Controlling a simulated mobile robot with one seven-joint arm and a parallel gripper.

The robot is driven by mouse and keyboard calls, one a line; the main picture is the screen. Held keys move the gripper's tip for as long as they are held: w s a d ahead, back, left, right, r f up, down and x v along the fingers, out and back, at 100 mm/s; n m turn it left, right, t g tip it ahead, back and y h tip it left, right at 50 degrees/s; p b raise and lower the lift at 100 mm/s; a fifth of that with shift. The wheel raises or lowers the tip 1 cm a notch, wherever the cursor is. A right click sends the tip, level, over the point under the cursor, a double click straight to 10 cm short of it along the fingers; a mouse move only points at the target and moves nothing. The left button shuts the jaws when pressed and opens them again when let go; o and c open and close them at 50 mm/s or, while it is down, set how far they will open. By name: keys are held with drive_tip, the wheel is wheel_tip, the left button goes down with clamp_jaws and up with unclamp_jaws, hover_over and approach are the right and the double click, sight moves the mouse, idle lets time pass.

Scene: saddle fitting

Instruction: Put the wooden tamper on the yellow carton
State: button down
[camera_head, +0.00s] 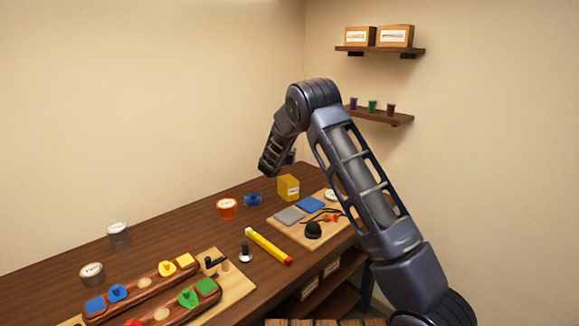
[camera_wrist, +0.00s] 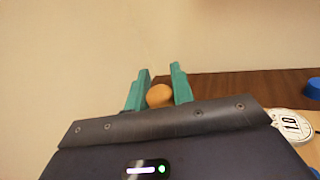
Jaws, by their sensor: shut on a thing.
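The yellow carton (camera_head: 289,188) stands upright on the workbench near its far edge, beside a light board. In the head view my arm reaches over the bench and its end is just above and behind the carton; my gripper is mostly hidden there by the arm link. In the wrist view my gripper (camera_wrist: 160,88) has its teal fingers closed on a rounded tan wooden piece (camera_wrist: 159,97), which appears to be the tamper's knob. The rest of the tamper is hidden. The carton is not visible in the wrist view.
The light board (camera_head: 277,225) holds grey and blue squares, a black dome (camera_head: 313,231) and a white round labelled item (camera_wrist: 289,123). An orange tin (camera_head: 227,208) and a blue piece (camera_head: 252,200) stand left of the carton. A yellow bar (camera_head: 268,246) lies in front. Wall shelves hang right.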

drive_tip(key=shift+f, duration=3.6)
drive_tip(key=c, duration=1.2)
unclamp_jaws()
drive_tip(key=shift+f, duration=0.15)
